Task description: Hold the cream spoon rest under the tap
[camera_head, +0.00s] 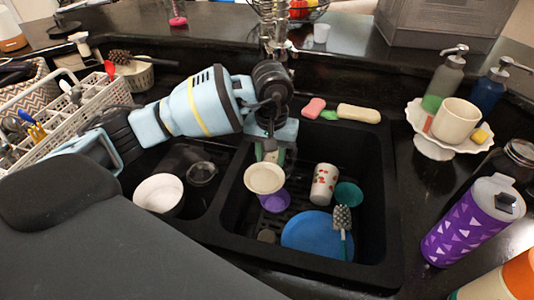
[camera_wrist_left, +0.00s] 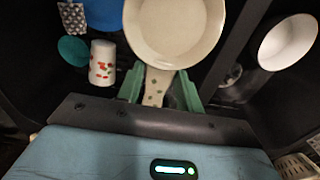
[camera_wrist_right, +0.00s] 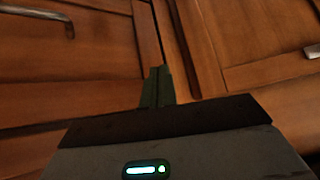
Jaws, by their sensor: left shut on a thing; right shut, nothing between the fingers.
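The cream spoon rest (camera_head: 264,178) is over the right sink basin (camera_head: 380,215), its round bowl facing up. My left gripper (camera_head: 272,152) is shut on its handle. In the left wrist view, the rest's round bowl (camera_wrist_left: 172,30) extends beyond the green fingers (camera_wrist_left: 158,90), with its patterned handle between them. The metal tap (camera_head: 275,25) rises behind the sink; its lower part is hidden behind my left wrist, so I cannot tell where its outlet is. No water shows. My right gripper (camera_wrist_right: 157,88) is shut and empty in front of wooden cabinet doors.
The right basin holds a purple cup (camera_head: 275,201), a spotted cup (camera_head: 324,184), a teal cup (camera_head: 349,194), a blue plate (camera_head: 310,235) and a brush (camera_head: 342,220). A white bowl (camera_head: 158,193) is in the left basin. Sponges (camera_head: 358,113) lie on the back ledge.

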